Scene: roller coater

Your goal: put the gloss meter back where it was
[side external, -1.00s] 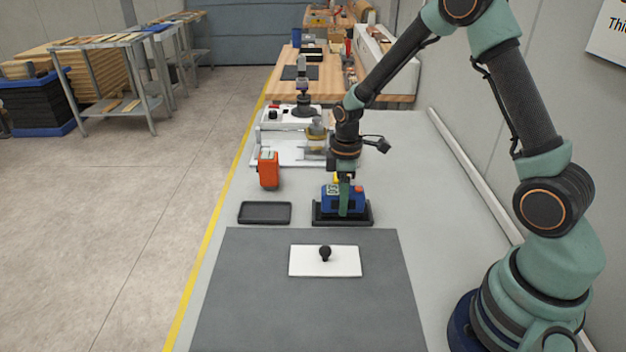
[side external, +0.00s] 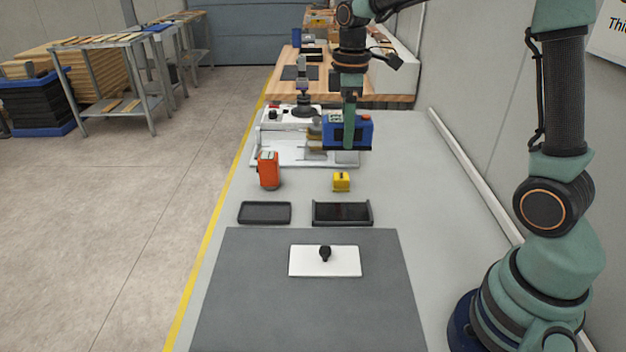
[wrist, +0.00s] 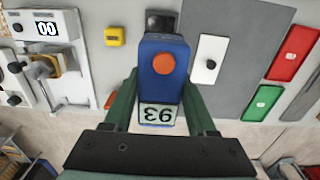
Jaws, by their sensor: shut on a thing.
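The gloss meter, a blue block with a display and a round orange button, hangs in the air above the right black tray (side external: 342,222). Its blue body (side external: 362,132) shows in the side view. In the wrist view the meter (wrist: 160,85) fills the middle, its display reading 93 upside down. My gripper (side external: 349,135) is shut on it, with a green finger on each side. The right tray stands without the meter, its dark floor bare. The left black tray (side external: 264,213) is empty. The underside of the meter is hidden.
A yellow block (side external: 341,182) stands behind the right tray. An orange device (side external: 268,171) stands behind the left tray. A white plate with a black knob (side external: 300,262) lies on the grey mat (side external: 240,300). The white coating machine (side external: 262,153) is at the back. Red (wrist: 296,52) and green trays (wrist: 262,102) lie right.

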